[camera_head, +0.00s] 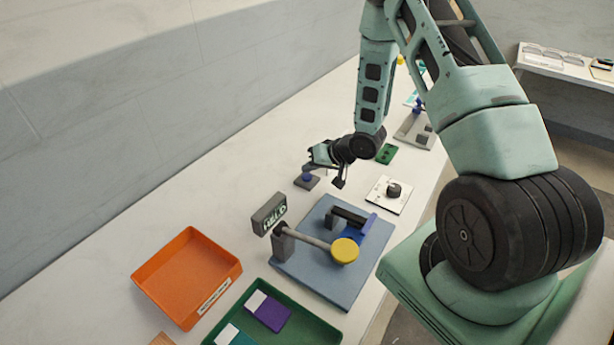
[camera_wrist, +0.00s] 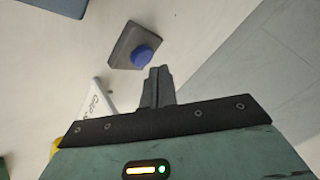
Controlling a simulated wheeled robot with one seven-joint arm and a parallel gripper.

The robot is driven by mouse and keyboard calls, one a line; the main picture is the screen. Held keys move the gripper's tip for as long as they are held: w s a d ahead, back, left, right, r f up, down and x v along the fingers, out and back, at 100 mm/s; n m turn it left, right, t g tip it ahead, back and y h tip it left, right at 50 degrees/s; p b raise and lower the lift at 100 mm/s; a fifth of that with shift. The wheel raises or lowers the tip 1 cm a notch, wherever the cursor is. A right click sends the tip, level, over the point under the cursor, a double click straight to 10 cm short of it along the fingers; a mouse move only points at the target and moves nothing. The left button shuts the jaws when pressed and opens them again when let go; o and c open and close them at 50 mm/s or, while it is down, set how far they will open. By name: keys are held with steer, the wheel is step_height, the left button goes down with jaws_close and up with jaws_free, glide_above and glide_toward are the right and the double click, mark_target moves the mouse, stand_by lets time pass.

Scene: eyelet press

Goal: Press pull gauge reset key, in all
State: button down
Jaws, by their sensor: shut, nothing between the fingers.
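A small dark grey plate with a round blue button (camera_wrist: 145,54) on it lies on the bench in the wrist view. In the head view this blue-topped base (camera_head: 306,183) sits left of the middle of the bench, just below my gripper (camera_head: 311,164). In the wrist view my gripper (camera_wrist: 160,72) is shut and empty, its fingertips beside the blue button in the picture. I cannot tell whether they touch it. No label on the button can be read, so I cannot tell if it is the pull gauge reset key.
A white plate with a black knob (camera_head: 394,190) lies to the right.

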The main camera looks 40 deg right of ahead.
mark_target(311, 178)
steer(key=shift+f, duration=0.1)
stand_by(0.5)
steer(key=shift+f, duration=0.35)
steer(key=shift+f+b, duration=0.5)
steer(key=shift+b, duration=0.05)
stand_by(0.6)
stand_by(0.3)
steer(key=shift+r+p, duration=0.9)
steer(key=shift+r, duration=0.05)
step_height(311, 178, up, 5)
steer(key=p, duration=0.4)
stand_by(0.7)
